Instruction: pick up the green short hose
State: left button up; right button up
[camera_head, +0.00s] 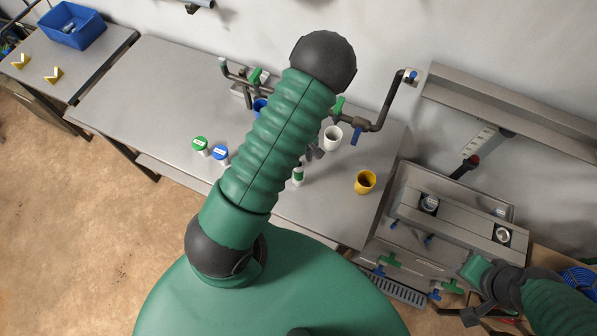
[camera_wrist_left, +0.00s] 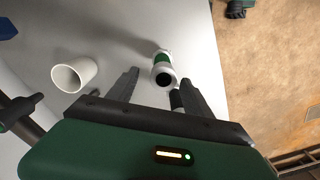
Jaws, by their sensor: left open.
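In the left wrist view the hose (camera_wrist_left: 162,62) shows a dark open end facing me. My left gripper (camera_wrist_left: 160,84) is open, its two dark fingers spread on either side of the hose's near end; I cannot tell whether they touch it. In the head view only a bit of this gripper (camera_head: 315,152) shows behind my arm. My right gripper (camera_head: 478,292) is at the lower right, away from the hose; its jaws are unclear.
A white cup (camera_head: 332,138), a yellow cup (camera_head: 365,182) and a partly hidden blue cup (camera_head: 260,107) stand near the hose. Green-capped (camera_head: 200,145) and blue-capped (camera_head: 221,153) pieces are to the left. A valved pipe (camera_head: 385,108) runs behind.

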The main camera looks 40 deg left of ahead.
aim_at(299, 174)
pick_arm(q)
jog(key=shift+a+f, duration=0.1)
jog(key=shift+f, duration=0.35)
jog(key=f, duration=0.2)
jog(key=f+p, duration=0.1)
jog(key=shift+s+d+f, duration=0.35)
jog(key=shift+d, duration=0.05)
jog(key=shift+w+d+f, duration=0.15)
jog(key=shift+d+f, duration=0.1)
jog(key=shift+f, duration=0.05)
jog(key=shift+a+f, duration=0.1)
jog(key=shift+a, duration=0.3)
jog(key=c, duration=0.9)
grip_shut()
jog(key=shift+d, duration=0.15)
